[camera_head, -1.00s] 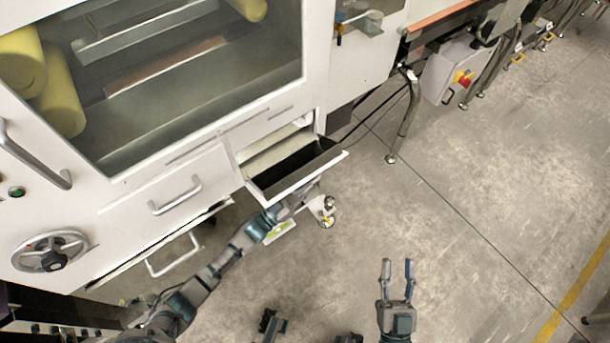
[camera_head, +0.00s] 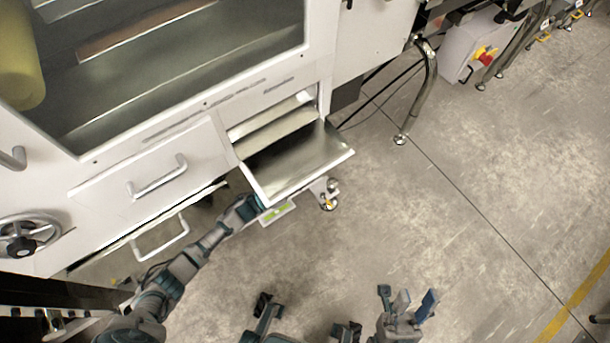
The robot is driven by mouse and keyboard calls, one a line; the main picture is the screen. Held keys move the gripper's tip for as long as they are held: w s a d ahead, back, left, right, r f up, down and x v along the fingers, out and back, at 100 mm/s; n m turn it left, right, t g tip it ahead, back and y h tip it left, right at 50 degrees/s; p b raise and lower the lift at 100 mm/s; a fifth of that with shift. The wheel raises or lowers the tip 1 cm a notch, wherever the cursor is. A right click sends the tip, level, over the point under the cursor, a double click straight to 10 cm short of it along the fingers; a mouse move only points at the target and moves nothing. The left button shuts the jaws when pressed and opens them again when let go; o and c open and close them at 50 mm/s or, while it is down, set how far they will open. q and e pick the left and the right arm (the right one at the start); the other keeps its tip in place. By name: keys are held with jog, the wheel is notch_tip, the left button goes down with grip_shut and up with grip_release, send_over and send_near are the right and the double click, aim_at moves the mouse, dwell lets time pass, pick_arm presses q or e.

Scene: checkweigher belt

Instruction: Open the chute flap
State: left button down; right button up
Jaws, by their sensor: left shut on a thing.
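The chute flap (camera_head: 297,168) is a shiny metal panel with a white rim, hinged out from the white machine's lower front. It stands tilted well outward, and the chute mouth (camera_head: 275,125) behind it is uncovered. My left arm reaches in from the lower left to the flap's front lower edge. My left gripper (camera_head: 257,204) is shut on the flap there, with its fingers mostly hidden beneath the flap. My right gripper (camera_head: 408,300) is open and empty above the floor at the lower middle, well apart from the flap.
A drawer handle (camera_head: 158,178), a lower bar handle (camera_head: 160,240) and a handwheel (camera_head: 25,238) are left of the flap. A caster (camera_head: 328,198) stands below its right side.

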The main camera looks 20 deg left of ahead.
dwell(0.3)
pick_arm(q)
jog(key=c, duration=1.4)
grip_release()
jog(key=shift+s+r, duration=0.1)
jog(key=shift+c, duration=0.2)
jog(key=shift+s+a, duration=0.1)
jog(key=shift+a, duration=0.15)
jog(key=v, duration=0.7)
jog(key=shift+f, duration=0.25)
